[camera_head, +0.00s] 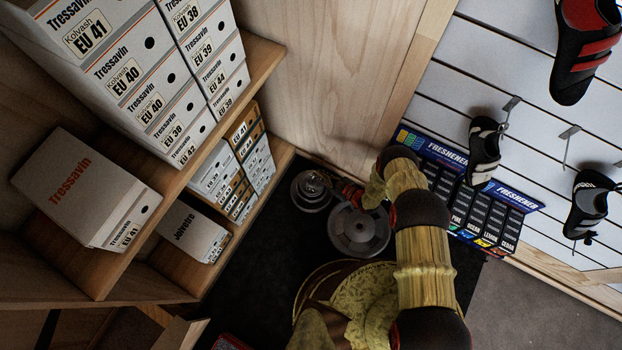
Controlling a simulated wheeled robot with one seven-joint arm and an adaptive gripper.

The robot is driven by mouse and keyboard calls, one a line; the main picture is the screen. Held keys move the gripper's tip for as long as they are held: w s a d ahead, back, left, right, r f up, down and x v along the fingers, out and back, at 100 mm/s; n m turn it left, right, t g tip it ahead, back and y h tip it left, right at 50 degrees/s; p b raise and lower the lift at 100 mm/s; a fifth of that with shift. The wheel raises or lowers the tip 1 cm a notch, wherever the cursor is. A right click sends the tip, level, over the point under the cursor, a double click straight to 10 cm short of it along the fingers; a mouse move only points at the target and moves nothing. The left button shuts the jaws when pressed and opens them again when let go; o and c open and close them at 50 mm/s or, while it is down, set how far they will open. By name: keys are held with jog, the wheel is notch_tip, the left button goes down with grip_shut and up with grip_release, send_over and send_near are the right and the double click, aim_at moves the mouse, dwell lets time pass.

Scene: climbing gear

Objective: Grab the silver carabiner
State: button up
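I cannot clearly pick out a silver carabiner in the head view. A small silver metal piece (312,186) shows at the dark floor area's far corner, on or in a round grey item; it is too small to name. My gripper (350,194) is at the end of my bent arm, close to the right of that piece and above a grey round disc (358,236). Red and dark parts show at the gripper's end. I cannot tell its fingers apart, nor whether it holds anything. My arm hides part of the area behind it.
Wooden shelves (185,182) with shoe boxes (135,70) stand at left. A freshener display (480,205) stands just right of my arm. Climbing shoes (484,145) hang on the white slatted wall (520,75). Dark mat (255,270) is clear left of my arm.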

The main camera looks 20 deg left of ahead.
jog(key=b, duration=1.1)
send_near(312, 178)
jog(key=a+r, duration=0.2)
jog(key=a, duration=0.1)
jog(key=b+x, duration=0.1)
jog(key=x, duration=0.2)
jog(key=b+x, duration=0.2)
jog(key=x, duration=0.2)
jog(key=s+b+x, duration=0.1)
jog(key=x, duration=0.3)
jog(key=shift+w+a+f+b, duration=0.1)
jog(key=shift+a+f+b, duration=0.1)
jog(key=shift+b, duration=0.2)
jog(key=shift+w+a, duration=0.1)
jog(key=shift+r, duration=0.1)
grip_shut()
